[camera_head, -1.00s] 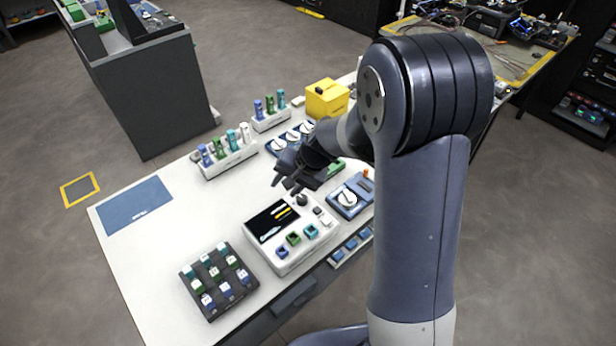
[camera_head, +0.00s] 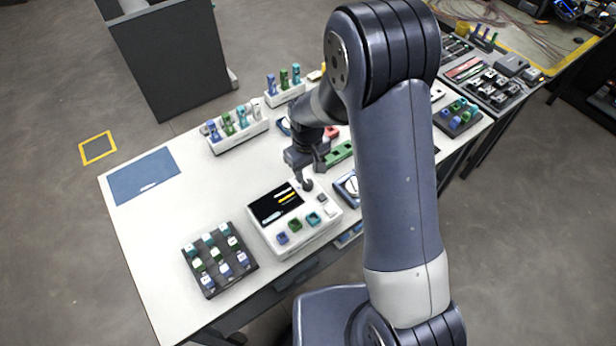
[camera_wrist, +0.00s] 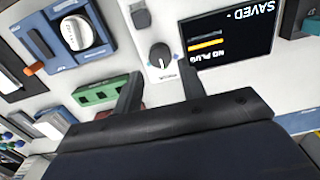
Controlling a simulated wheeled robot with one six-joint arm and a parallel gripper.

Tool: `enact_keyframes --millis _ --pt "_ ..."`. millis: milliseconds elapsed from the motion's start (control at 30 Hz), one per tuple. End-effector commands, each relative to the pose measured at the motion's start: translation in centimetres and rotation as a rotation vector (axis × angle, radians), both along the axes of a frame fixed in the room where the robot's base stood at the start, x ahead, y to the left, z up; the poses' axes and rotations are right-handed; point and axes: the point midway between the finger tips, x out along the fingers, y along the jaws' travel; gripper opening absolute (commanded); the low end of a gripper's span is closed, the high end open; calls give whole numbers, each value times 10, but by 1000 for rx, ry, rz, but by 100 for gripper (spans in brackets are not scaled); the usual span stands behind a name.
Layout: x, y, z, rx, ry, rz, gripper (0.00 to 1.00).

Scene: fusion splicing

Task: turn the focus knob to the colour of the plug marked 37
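The black focus knob (camera_wrist: 160,55) stands on the white splicer (camera_head: 322,240), beside its dark screen (camera_head: 276,204); it also shows in the head view (camera_head: 307,185). A pale pointer line and a small blue dot beside it show in the wrist view. My gripper (camera_wrist: 161,82) is open, its two fingers apart near the knob, which appears in the gap between them; I cannot tell whether they touch it. The plugs with white tags sit in a black tray (camera_head: 210,292) at front left. Their numbers are too small to read, so I cannot pick out plug 37.
The splicer has blue (camera_head: 282,238), green (camera_head: 295,225) and teal (camera_head: 313,218) sockets. Its screen shows "SAVED" and "NO PLUG". A blue unit with a white dial (camera_wrist: 76,33) and a green block (camera_wrist: 100,92) stand nearby. The table's left part, by a blue mat (camera_head: 143,176), is clear.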

Motion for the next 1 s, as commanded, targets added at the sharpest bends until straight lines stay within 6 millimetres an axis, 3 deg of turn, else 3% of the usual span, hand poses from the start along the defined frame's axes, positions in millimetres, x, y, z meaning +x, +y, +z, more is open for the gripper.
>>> enact_keyframes --millis 300,733,1000 --pt "0 0 -40 0 1 -2 39" --pt "0 0 -48 1 -2 -2 39" --pt "0 0 -48 1 -2 -2 18"
